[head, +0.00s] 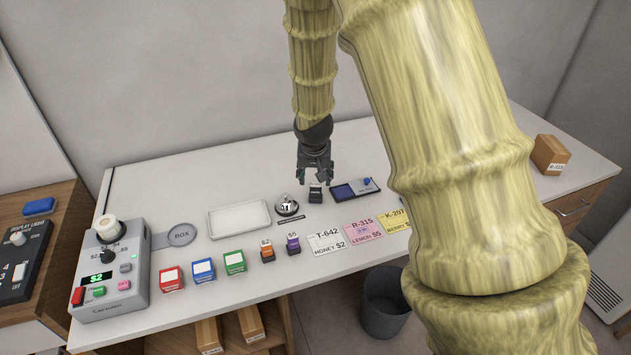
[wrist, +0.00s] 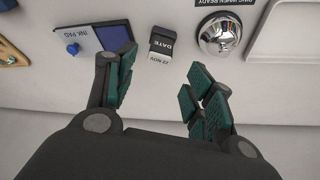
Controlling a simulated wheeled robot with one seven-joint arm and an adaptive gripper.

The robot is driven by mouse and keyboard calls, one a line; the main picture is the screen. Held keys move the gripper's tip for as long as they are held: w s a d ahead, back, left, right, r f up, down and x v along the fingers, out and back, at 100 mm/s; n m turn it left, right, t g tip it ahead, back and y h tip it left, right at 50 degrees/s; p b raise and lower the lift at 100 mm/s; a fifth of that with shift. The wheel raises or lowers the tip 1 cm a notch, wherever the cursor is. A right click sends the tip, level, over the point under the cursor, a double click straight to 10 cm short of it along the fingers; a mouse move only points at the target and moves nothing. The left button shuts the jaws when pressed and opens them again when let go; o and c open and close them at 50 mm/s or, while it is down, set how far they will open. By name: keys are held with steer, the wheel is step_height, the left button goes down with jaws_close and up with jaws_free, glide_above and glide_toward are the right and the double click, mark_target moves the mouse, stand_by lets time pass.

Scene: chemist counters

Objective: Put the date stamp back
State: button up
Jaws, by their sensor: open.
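The date stamp (head: 315,194) is a small dark block with a light label, standing on the white counter beside the ink pad. In the wrist view the date stamp (wrist: 161,46) reads "DATE" and "22 NOV" and lies ahead of the fingers, apart from both. My gripper (head: 316,178) is open and empty, just above and behind the stamp in the head view. In the wrist view its green-padded fingers (wrist: 160,88) are spread wide. The blue ink pad (head: 355,189) lies just right of the stamp; it also shows in the wrist view (wrist: 95,35).
A silver bell (head: 287,204) stands close left of the stamp, with a white tray (head: 239,218) beyond it. Price cards (head: 326,240) and coloured boxes (head: 203,270) line the front. A grey machine (head: 112,275) stands at the left end, a brown box (head: 550,154) at the right.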

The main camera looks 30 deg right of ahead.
steer(key=v, duration=0.4)
steer(key=shift+s+r+b, duration=0.1)
steer(key=shift+b, duration=0.2)
